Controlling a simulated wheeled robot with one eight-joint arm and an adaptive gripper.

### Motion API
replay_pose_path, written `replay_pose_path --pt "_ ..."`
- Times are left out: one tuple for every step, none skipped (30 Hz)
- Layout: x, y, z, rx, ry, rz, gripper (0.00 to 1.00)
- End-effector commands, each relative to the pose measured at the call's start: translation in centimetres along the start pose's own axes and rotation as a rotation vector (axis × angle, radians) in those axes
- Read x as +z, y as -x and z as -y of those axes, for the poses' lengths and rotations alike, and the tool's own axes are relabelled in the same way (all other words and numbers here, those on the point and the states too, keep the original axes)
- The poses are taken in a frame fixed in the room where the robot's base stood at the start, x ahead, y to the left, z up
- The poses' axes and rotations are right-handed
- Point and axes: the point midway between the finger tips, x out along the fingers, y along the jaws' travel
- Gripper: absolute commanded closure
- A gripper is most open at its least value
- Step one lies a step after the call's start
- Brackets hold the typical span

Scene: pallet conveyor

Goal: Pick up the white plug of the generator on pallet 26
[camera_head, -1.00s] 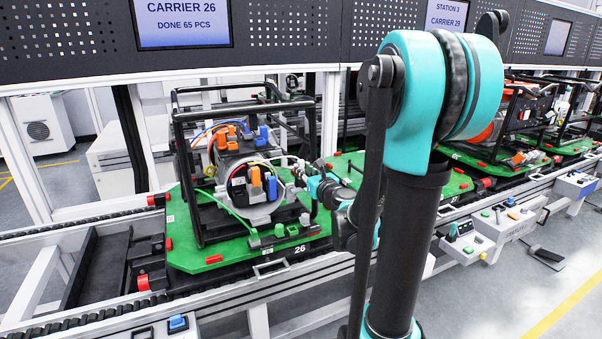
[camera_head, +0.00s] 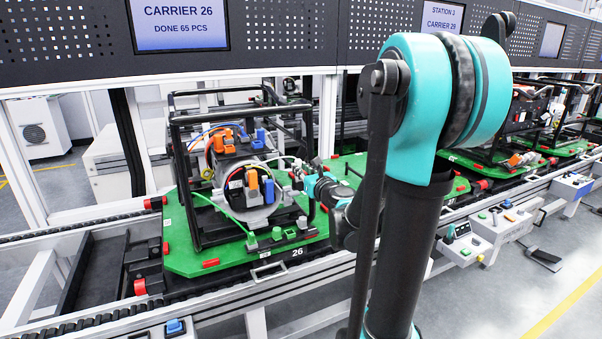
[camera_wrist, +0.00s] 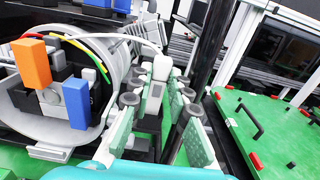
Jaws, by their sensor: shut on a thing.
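The generator (camera_head: 262,212) stands inside a black tube frame on the green pallet 26 (camera_head: 209,263). It carries orange plugs and blue plugs on its front; an orange one (camera_wrist: 32,63) and a blue one (camera_wrist: 76,103) show large in the wrist view. The white plug (camera_wrist: 161,67) is upright between my fingers, with a white cable curving from it to the left. My gripper (camera_wrist: 155,90) is shut on it, beside the generator's round housing. In the head view my gripper (camera_head: 303,176) is small at the generator's right side, and the plug is hard to make out there.
A black upright frame tube (camera_wrist: 213,40) stands just right of my fingers. Another green pallet (camera_wrist: 262,125) with a black handle lies to the right. A green holder block (camera_head: 290,233) sits on the front of pallet 26. The conveyor rail runs along the front.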

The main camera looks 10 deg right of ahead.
Motion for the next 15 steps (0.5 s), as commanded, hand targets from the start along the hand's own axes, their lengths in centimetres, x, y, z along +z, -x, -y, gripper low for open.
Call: replay_pose_path --pt "0.4 0.1 0.0 0.000 0.000 0.000 1.00" --pt "0.7 0.1 0.0 0.000 0.000 0.000 1.00" --pt "1.1 0.1 0.0 0.000 0.000 0.000 1.00" --pt "1.4 0.1 0.0 0.000 0.000 0.000 1.00" --pt "1.8 0.1 0.0 0.000 0.000 0.000 1.00" --pt "2.2 0.1 0.0 0.000 0.000 0.000 1.00" --pt "2.5 0.2 0.0 0.000 0.000 0.000 1.00" --pt "2.4 0.9 0.1 -0.002 0.000 0.000 1.00" --pt "2.3 1.6 0.1 -0.003 0.000 0.000 1.00" --pt "2.3 2.1 0.1 -0.002 0.000 0.000 1.00" --pt "2.3 2.6 0.0 -0.002 0.000 0.000 1.00" --pt "2.3 3.3 0.0 -0.002 0.000 0.000 1.00" --pt "2.3 3.9 0.1 -0.003 0.000 0.000 1.00" --pt "2.3 4.4 0.1 -0.003 0.000 0.000 1.00" --pt "2.3 5.1 0.1 -0.002 0.000 0.000 1.00"
